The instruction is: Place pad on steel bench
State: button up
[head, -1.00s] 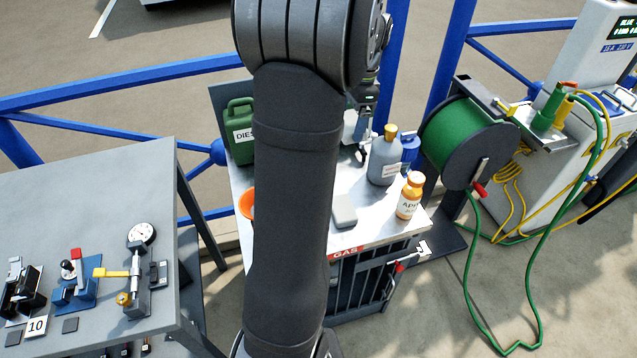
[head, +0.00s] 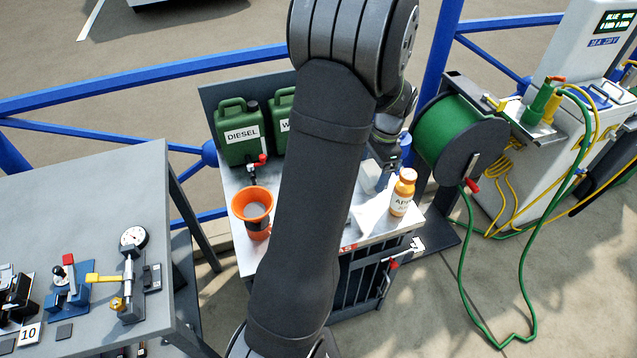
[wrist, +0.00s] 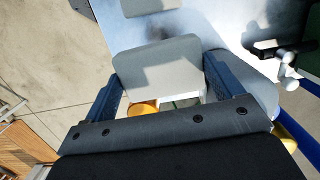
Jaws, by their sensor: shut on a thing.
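The pad (wrist: 160,72) is a grey rounded slab with a pale face, held between the two dark fingers of my gripper (wrist: 162,88) in the wrist view. My gripper (head: 383,162) is over the right part of the bench in the head view, where its grip is too small to make out. The steel bench (head: 231,182) has a pale top; it also shows in the wrist view (wrist: 207,25). Whether the pad touches the bench I cannot tell. A second grey slab (wrist: 147,5) is at the top of the wrist view; my arm hides most of the bench's middle.
An orange bottle (head: 403,193) stands close to the right of my gripper. Green cans (head: 238,133) and an orange funnel (head: 253,204) are on the bench's left. A green hose reel (head: 455,140) stands right of the bench.

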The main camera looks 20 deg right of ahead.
notch_tip(320, 180, down, 10)
jog(key=shift+f, duration=0.1)
dwell(0.4)
jog(key=shift+f, duration=0.1)
jog(key=o, duration=0.8)
jog(key=r, duration=0.4)
jog(key=d+r, duration=0.1)
jog(key=r, duration=0.7)
jog(key=shift+d+r, duration=0.1)
jog(key=shift+d, duration=0.3)
